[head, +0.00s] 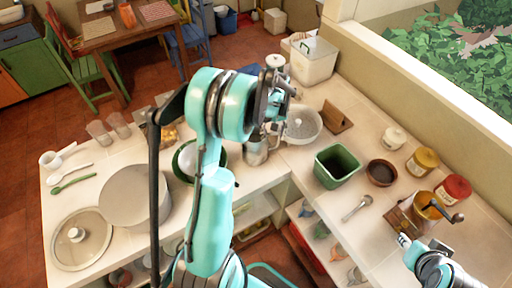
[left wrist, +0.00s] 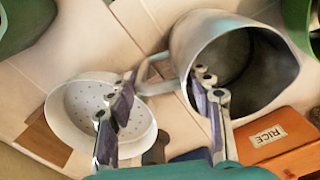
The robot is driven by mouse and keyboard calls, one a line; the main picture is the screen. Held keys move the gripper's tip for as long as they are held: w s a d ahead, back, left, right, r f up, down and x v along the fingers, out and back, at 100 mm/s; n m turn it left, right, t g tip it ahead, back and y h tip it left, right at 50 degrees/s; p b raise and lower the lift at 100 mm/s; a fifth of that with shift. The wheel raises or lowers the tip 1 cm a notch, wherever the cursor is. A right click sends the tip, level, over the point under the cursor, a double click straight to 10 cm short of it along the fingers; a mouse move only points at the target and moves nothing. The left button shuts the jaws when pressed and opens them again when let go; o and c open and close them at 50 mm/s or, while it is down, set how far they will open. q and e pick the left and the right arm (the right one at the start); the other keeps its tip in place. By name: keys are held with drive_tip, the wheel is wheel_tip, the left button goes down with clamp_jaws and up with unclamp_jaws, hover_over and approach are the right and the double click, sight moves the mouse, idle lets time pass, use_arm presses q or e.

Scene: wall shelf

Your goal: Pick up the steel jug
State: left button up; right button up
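The steel jug (head: 257,152) stands on the counter near its inner corner, partly hidden by my left arm in the head view. In the left wrist view the jug (left wrist: 262,72) shows its open mouth, with its handle (left wrist: 155,72) pointing left. My left gripper (head: 276,122) is just above and beside the jug. In the left wrist view its fingers (left wrist: 165,112) are spread apart, with the handle showing between them farther off. Contact with the jug cannot be told. My right gripper (head: 404,241) is at the lower right, small and partly hidden by its own arm.
A white colander (head: 303,124) sits close beside the jug. A wooden box marked RICE (left wrist: 268,137) is near the jug in the left wrist view. A green bin (head: 337,167), brown bowl (head: 382,172) and jars stand to the right. A large pot (head: 133,197) stands left.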

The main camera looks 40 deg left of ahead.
use_arm(q)
clamp_jaws()
drive_tip(key=shift+r, duration=1.1)
drive_tip(key=shift+d+r+p, duration=0.15)
drive_tip(key=shift+r+p, duration=0.05)
drive_tip(key=shift+r, duration=0.4)
drive_tip(key=shift+d+r+p, duration=0.15)
drive_tip(key=shift+r, duration=0.4)
drive_tip(key=d+r+p, duration=0.1)
drive_tip(key=d+r, duration=0.5)
drive_tip(key=d, duration=0.5)
drive_tip(key=shift+r, duration=0.25)
drive_tip(key=shift+s, duration=0.1)
